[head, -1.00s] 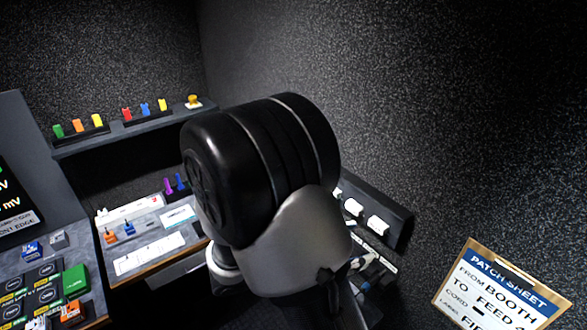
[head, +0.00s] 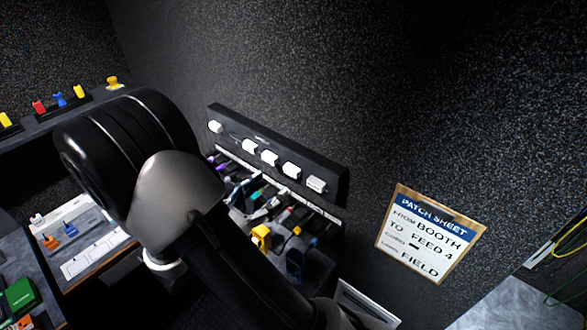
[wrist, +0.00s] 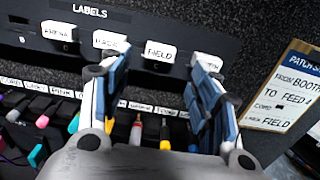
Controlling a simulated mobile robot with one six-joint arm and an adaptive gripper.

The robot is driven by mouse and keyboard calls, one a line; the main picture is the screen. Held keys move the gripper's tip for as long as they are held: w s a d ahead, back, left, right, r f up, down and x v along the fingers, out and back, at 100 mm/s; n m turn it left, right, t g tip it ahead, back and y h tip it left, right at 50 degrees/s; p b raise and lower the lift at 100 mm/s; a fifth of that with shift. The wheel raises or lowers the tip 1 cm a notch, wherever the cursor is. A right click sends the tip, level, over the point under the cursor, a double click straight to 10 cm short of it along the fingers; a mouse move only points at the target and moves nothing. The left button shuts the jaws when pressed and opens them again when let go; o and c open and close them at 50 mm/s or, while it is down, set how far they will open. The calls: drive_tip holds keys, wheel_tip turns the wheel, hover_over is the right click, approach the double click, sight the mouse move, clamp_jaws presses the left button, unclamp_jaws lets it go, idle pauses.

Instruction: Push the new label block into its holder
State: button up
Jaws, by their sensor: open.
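In the wrist view, a white label block reading FIELD (wrist: 160,53) sits on the dark label rack (wrist: 150,22), under the word LABELS. My gripper (wrist: 160,72) is open, its blue-and-white fingers pointing at the rack. The FIELD block shows in the gap between the fingertips, with nothing held. I cannot tell whether a finger touches the rack. Other white blocks, one reading ARENA (wrist: 59,32), stand in the same row, partly hidden at the fingers. In the head view, the label rack (head: 225,115) runs along the wall; my arm hides most of my gripper.
Below the rack, several cords with coloured ends (wrist: 135,135) hang close under my fingers. A patch sheet (head: 430,235) on the wall reads BOOTH, FEED 4 and FIELD. A desk with a green block (head: 20,295) is at left. A shelf with coloured pieces is at upper left.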

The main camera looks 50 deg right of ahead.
sight(289, 173)
drive_tip(key=shift+w+d, duration=0.15)
drive_tip(key=shift+d, duration=1.65)
drive_tip(key=shift+w+d, duration=0.15)
drive_tip(key=shift+d, duration=1.6)
drive_tip(key=shift+c, duration=0.6)
clamp_jaws()
drive_tip(key=shift+a, duration=0.15)
drive_tip(key=shift+s+a, duration=0.15)
drive_tip(key=shift+a, duration=1.3)
drive_tip(key=shift+s+a, duration=0.1)
drive_tip(key=shift+a, duration=1.3)
drive_tip(key=shift+a, duration=0.1)
drive_tip(key=shift+s+a, duration=0.15)
drive_tip(key=shift+a, duration=1.3)
